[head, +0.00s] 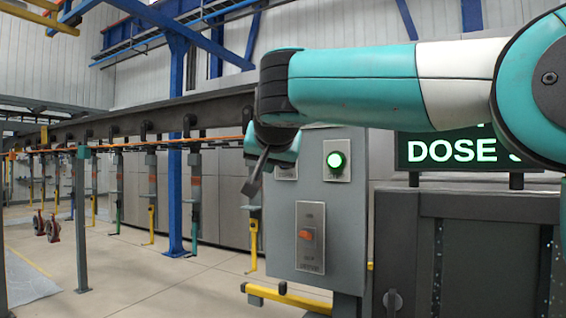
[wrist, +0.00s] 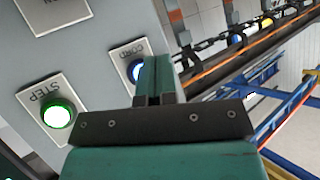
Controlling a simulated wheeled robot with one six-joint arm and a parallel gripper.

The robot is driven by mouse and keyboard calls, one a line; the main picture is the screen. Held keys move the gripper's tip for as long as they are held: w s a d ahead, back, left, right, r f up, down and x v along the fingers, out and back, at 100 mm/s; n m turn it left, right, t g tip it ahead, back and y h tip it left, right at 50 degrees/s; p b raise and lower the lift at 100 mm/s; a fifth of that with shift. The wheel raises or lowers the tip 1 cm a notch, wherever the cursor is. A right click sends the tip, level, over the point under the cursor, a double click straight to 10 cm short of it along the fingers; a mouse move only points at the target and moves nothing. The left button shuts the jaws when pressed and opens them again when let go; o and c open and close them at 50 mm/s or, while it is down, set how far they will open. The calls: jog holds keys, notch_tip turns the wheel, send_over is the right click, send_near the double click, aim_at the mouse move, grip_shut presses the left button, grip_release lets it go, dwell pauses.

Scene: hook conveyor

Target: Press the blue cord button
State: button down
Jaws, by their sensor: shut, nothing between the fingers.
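The blue cord button (wrist: 138,72) sits on a pale plate marked CORD (wrist: 125,55) in the wrist view. My gripper is shut and empty. I cannot tell whether it touches the button. In the head view my gripper (head: 252,183) points down and left, just left of the grey control box (head: 306,198). A plate (head: 286,170) on the box is partly behind my gripper there, and no blue shows.
A lit green STEP button (head: 335,160) is beside it on the box; the wrist view shows it too (wrist: 58,115). An orange switch (head: 306,235) is below. A yellow bar (head: 288,298) runs under the box. The hook conveyor (head: 150,135) stretches left behind my gripper.

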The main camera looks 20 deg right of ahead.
jog(key=shift+w+d, duration=1)
jog(key=shift+w, duration=0.05)
dwell(1.4)
jog(key=shift+w+d, duration=0.3)
jog(key=shift+d, duration=0.05)
jog(key=shift+w+d, duration=0.3)
dwell(0.7)
jog(key=shift+s+a, duration=0.6)
dwell(0.3)
jog(key=shift+s+a, duration=1.8)
jog(key=shift+f, duration=0.1)
